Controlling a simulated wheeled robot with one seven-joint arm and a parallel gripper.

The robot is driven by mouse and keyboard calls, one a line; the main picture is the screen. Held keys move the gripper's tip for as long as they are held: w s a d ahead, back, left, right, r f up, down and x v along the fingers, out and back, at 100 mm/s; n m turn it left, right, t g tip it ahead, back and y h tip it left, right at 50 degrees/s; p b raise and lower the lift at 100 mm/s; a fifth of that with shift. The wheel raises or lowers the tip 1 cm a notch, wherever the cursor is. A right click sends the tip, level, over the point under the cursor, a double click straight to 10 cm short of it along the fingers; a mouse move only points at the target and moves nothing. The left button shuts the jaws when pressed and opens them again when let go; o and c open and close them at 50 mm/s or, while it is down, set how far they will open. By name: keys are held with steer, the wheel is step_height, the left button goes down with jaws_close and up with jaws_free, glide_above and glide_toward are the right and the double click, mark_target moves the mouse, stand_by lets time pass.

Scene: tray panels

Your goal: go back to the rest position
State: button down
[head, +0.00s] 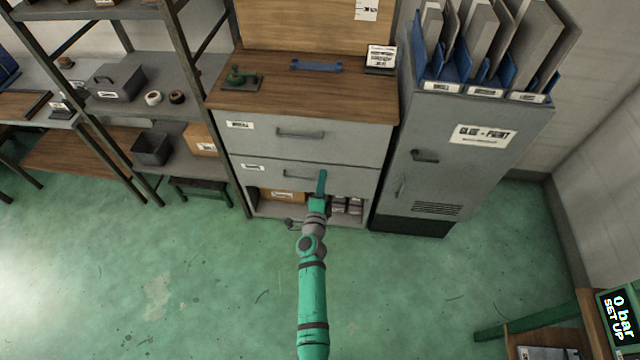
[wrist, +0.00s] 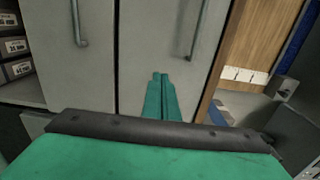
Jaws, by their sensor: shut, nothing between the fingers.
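My gripper (head: 322,174) is at the end of my green arm, in front of the grey drawer cabinet in the head view. In the wrist view my gripper (wrist: 160,76) has its two green fingers together with nothing between them. The fingertips appear in front of the drawer fronts, near the seam between the two drawers. The upper drawer (head: 350,137) and the lower drawer (head: 262,172) both look closed. The lower drawer's handle is partly hidden by my gripper in the head view. I cannot tell the exact gap between fingertips and cabinet.
An open shelf (head: 265,212) below the drawers holds boxes. The wooden worktop (head: 290,92) carries a green tool and a blue bar. A grey locker (head: 440,165) stands right, shelving (head: 185,75) left. The green floor (head: 180,290) around my arm is largely clear.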

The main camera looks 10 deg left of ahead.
steer(key=s+d+n, duration=0.3)
steer(key=s, duration=0.7)
steer(key=s+d+n, duration=0.3)
steer(key=s, duration=0.6)
steer(key=s+d+n, duration=0.3)
steer(key=s, duration=0.7)
steer(key=s+r+n+g, duration=0.1)
steer(key=s+r+n, duration=0.3)
steer(key=s, duration=0.7)
steer(key=s+r+n+g, duration=0.1)
steer(key=s+r+n, duration=0.3)
steer(key=s+r, duration=0.5)
steer(key=shift+s+d+r+n+g+h, duration=0.25)
steer(key=shift+s+n+g+h, duration=0.05)
steer(key=shift+s, duration=0.7)
